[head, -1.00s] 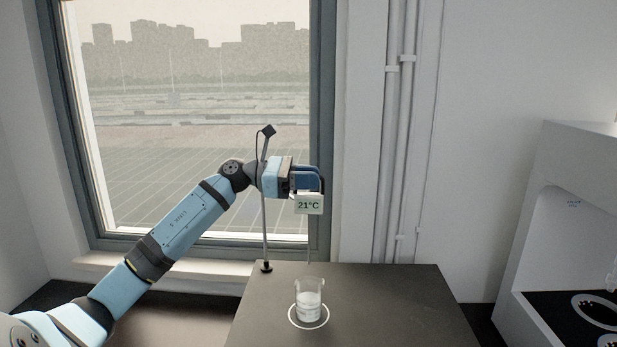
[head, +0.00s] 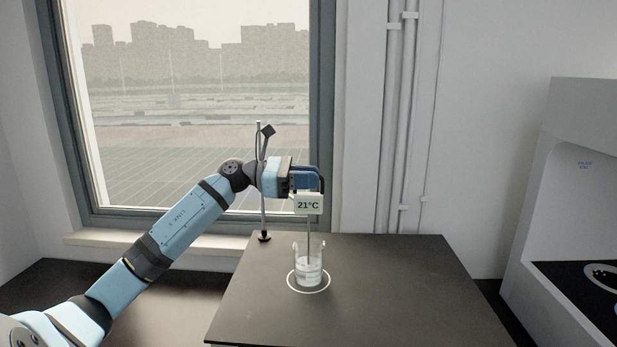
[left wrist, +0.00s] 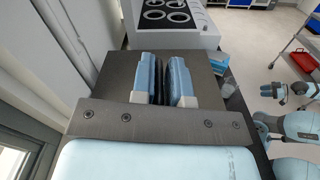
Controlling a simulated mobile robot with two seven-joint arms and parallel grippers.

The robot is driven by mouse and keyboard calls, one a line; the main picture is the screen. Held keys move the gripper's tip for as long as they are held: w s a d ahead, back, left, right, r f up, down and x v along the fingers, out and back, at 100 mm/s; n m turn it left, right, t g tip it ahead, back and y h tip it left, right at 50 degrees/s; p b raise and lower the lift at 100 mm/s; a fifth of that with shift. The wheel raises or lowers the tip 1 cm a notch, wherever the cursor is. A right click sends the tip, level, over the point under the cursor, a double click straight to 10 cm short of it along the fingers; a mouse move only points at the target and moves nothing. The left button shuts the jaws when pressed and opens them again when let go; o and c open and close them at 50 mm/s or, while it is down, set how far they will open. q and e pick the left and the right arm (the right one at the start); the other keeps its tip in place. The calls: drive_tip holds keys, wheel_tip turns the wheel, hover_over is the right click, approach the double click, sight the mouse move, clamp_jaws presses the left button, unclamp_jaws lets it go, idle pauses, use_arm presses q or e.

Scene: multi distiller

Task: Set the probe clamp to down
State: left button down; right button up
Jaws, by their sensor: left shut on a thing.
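The probe clamp carries a white display (head: 308,204) reading 21°C and a dark block (head: 267,131) near the top of a thin upright stand (head: 262,205). A thin probe rod (head: 308,242) hangs from the display and reaches down into a glass beaker (head: 309,271). My left gripper (head: 318,180) is shut on the clamp just above the display, and its fingers hide the gripped part. In the left wrist view the two blue finger pads (left wrist: 165,82) stand close together.
The beaker stands inside a white ring on a dark counter (head: 400,290). The counter is clear to the right of it. A white machine (head: 570,180) stands at the far right. A window (head: 190,120) is behind the left arm.

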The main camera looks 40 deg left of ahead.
use_arm(q)
wheel_tip(320, 180, down, 2)
drive_tip(key=shift+b, duration=0.35)
drive_tip(key=shift+f, duration=0.1)
drive_tip(key=c, duration=1.4)
unclamp_jaws()
drive_tip(key=shift+o, duration=1)
drive_tip(key=shift+w+a+f, duration=0.1)
drive_tip(key=shift+a, duration=0.1)
drive_tip(key=b+v, duration=0.2)
drive_tip(key=v, duration=1.1)
drive_tip(key=shift+s+a+b, duration=0.2)
drive_tip(key=shift+s+b, duration=0.05)
drive_tip(key=shift+b, duration=0.05)
use_arm(e)
drive_tip(key=shift+w+a+f, duration=0.2)
drive_tip(key=shift+w+f, duration=0.05)
drive_tip(key=shift+f, duration=0.2)
drive_tip(key=shift+w+a+f, duration=0.2)
drive_tip(key=shift+f, duration=0.2)
drive_tip(key=shift+s+f, duration=0.1)
